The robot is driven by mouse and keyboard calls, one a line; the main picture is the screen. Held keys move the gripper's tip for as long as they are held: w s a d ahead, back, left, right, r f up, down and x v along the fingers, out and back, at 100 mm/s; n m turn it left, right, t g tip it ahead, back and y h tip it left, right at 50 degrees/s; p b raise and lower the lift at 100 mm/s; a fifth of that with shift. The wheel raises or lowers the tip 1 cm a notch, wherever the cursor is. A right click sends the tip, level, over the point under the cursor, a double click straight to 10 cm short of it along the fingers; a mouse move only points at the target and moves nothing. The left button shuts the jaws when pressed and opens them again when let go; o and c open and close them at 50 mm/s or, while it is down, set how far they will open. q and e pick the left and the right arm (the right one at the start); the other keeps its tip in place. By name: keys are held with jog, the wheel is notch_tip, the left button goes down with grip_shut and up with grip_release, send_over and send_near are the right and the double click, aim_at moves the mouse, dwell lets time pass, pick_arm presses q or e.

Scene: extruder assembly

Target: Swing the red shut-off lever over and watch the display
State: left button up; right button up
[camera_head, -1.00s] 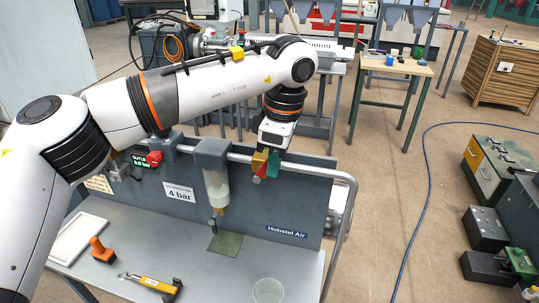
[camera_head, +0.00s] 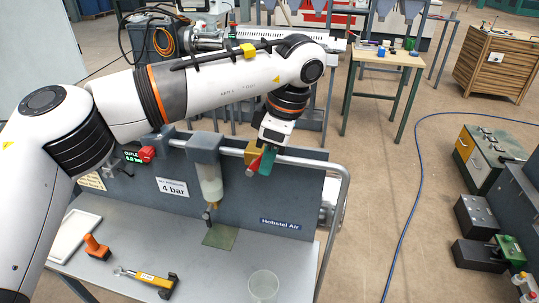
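The red lever (camera_head: 254,166) is at the brass-coloured valve (camera_head: 259,149) on the grey pipe above the panel. It slants down to the left and its upper part is partly covered. My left gripper (camera_head: 268,160) reaches down at the valve, with a green part right beside the lever. Whether its fingers grip the lever cannot be told. My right gripper is not in view.
A filter bowl (camera_head: 208,180) hangs left of the valve. The bench holds an orange-handled tool (camera_head: 97,246), a yellow-and-black tool (camera_head: 150,281), a clear cup (camera_head: 263,286) and a white tray (camera_head: 72,237). A blue hose (camera_head: 409,208) lies on the floor to the right.

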pick_arm(q)
jog(key=b+v, duration=0.1)
jog(key=v, duration=1.1)
